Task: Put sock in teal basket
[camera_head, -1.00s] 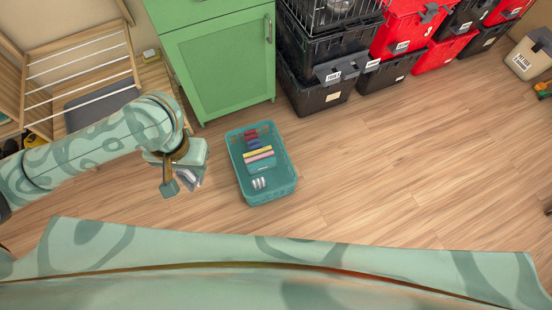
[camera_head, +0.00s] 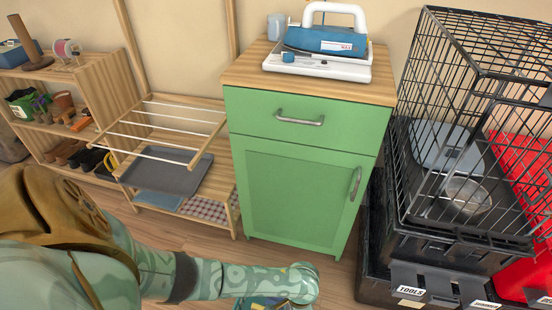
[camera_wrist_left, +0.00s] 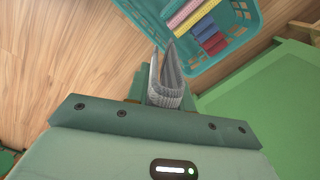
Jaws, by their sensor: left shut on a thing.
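A grey ribbed sock (camera_wrist_left: 166,88) is held between the fingers of my left gripper (camera_wrist_left: 164,94) in the left wrist view. It sticks out past the fingertips, folded into a V. The teal basket (camera_wrist_left: 228,53) shows at the top right of that view, just past the sock's end; the sock is seen beside its rim, and the height between them is unclear. Rolled cloths in pink, yellow, red and blue lie in the basket. In the head view my left arm reaches along the bottom edge; its gripper is hidden or cut off. My right gripper is not seen.
A green cabinet (camera_head: 300,200) stands behind my left arm, with a blue and white machine (camera_head: 322,42) on top. A black wire crate (camera_head: 470,150) on dark totes is at right. A wooden drying rack (camera_head: 165,130) and shelf (camera_head: 75,125) stand at left. Wood floor lies around the basket.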

